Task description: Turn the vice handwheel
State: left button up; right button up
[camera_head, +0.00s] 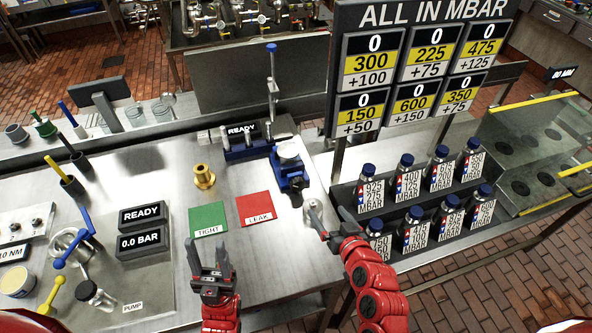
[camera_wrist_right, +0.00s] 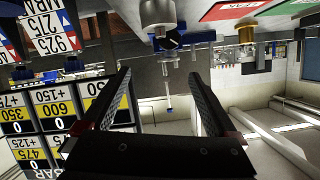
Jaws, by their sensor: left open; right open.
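The blue vice (camera_head: 291,172) stands on the steel bench, with a pale round piece on top. A small dark knob-like part (camera_head: 297,197) at its near end looks like the handwheel; it also shows in the right wrist view (camera_wrist_right: 170,41), where the picture is upside down. My right gripper (camera_head: 336,228) is open and empty at the bench's right edge, nearer the camera than the vice and apart from it. The right wrist view shows its spread fingers (camera_wrist_right: 160,82) with nothing between them. My left gripper (camera_head: 208,252) is open and empty above the bench, in front of the green mat.
A green TIGHT mat (camera_head: 208,219), a red LEAK mat (camera_head: 255,208) and a brass fitting (camera_head: 204,177) lie left of the vice. Labelled bottles (camera_head: 415,229) stand in a rack at right.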

jog(key=a, duration=0.2)
jog(key=p, duration=0.6)
send_near(300, 186)
jog(key=shift+n+g+y, duration=0.3)
jog(key=shift+g+y, duration=0.1)
jog(key=x, duration=0.7)
jog(key=shift+w+r, duration=0.3)
jog(key=shift+w, duration=0.15)
jog(key=shift+x, duration=0.85)
jog(key=c, duration=1.4)
jog(key=m+b, duration=0.1)
jog(key=b, duration=0.2)
jog(key=m+y+b, duration=0.1)
jog(key=b, duration=0.3)
jog(key=shift+w+d+f, duration=0.1)
jog(key=shift+d+f, duration=0.15)
jog(key=shift+f, duration=0.15)
jog(key=shift+r, duration=0.25)
